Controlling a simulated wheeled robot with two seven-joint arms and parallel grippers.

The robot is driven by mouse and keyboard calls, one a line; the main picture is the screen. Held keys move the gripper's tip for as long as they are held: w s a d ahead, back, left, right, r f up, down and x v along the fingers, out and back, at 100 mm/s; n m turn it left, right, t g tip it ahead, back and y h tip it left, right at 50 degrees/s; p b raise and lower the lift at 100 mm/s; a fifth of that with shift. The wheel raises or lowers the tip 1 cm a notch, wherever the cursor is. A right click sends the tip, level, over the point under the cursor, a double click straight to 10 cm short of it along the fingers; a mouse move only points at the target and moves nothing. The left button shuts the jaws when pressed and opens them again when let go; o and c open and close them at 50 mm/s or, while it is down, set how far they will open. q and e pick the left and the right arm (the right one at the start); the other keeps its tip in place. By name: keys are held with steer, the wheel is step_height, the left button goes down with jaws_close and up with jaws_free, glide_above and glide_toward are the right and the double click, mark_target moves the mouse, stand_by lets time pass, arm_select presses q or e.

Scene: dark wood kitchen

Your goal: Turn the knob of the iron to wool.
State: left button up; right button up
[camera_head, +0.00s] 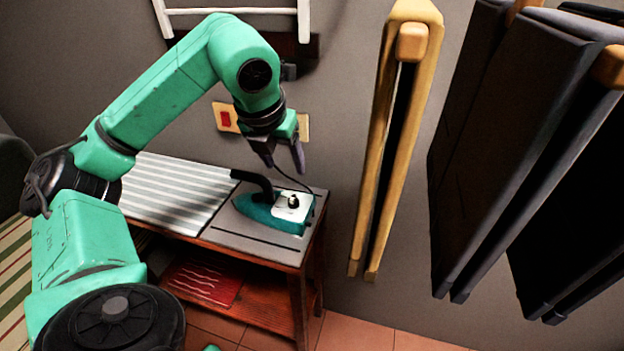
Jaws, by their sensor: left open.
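The iron (262,212) is teal with a dark handle. It rests on the grey right end of a small wooden table. Its knob (293,201) is a small dark piece on a white plate at the iron's right end. The knob's setting and any wool mark are too small to read. My left gripper (286,168) is open and empty, pointing down above the iron, a little above and left of the knob and apart from it. My right gripper is not in view.
A striped ironing surface (172,192) covers the table's left part. A red cloth (206,283) lies on the lower shelf. A wall plate with a red switch (226,118) is behind my arm. Folded wooden chairs (398,140) and dark panels (510,140) hang at the right.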

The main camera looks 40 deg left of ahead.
arm_select(q)
glide_toward(293, 197)
steer(key=x, duration=0.8)
steer(key=shift+w+a+f, duration=0.1)
steer(key=shift+w+f, duration=0.1)
steer(key=shift+f, duration=0.35)
jaws_close()
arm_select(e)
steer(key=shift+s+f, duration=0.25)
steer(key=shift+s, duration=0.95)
